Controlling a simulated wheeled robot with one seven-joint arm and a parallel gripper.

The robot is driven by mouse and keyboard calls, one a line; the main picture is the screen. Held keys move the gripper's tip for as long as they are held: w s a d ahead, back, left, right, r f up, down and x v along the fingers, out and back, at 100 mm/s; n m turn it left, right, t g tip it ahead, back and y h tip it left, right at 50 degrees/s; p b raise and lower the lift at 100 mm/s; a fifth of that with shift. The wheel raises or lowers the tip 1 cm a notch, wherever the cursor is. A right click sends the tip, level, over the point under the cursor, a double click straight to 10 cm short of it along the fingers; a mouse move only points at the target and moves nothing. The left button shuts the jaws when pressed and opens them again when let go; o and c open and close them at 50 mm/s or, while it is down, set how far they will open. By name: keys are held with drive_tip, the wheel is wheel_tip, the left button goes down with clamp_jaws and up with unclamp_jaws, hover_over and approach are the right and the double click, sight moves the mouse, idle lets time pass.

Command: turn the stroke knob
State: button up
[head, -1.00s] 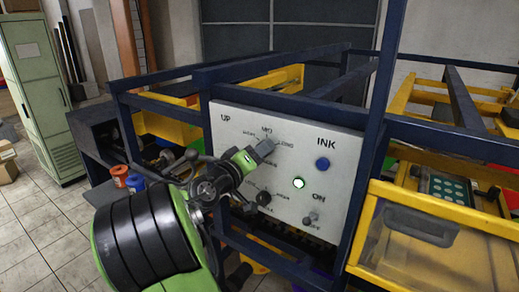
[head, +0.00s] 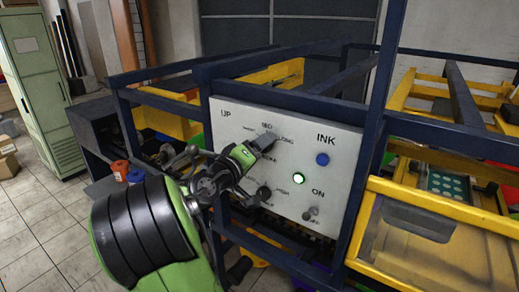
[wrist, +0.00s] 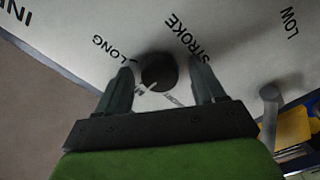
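The stroke knob (wrist: 158,72) is a dark round knob on the white control panel (head: 225,120), between the printed words LONG and STROKE in the wrist view. My gripper (wrist: 163,70) is open, with one finger on each side of the knob. Gaps show between both fingers and the knob in the wrist view, so they look apart from it. In the head view my gripper (head: 266,141) is at the upper middle of the panel, and its fingers largely cover the knob there.
A lower dark knob (head: 264,193) is below my gripper. Blue frame bars (head: 367,150) surround the panel.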

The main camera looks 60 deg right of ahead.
drive_tip(key=w+a, duration=0.2)
drive_tip(key=a, duration=1.3)
drive_tip(key=shift+w+a, duration=0.2)
drive_tip(key=shift+a, duration=0.1)
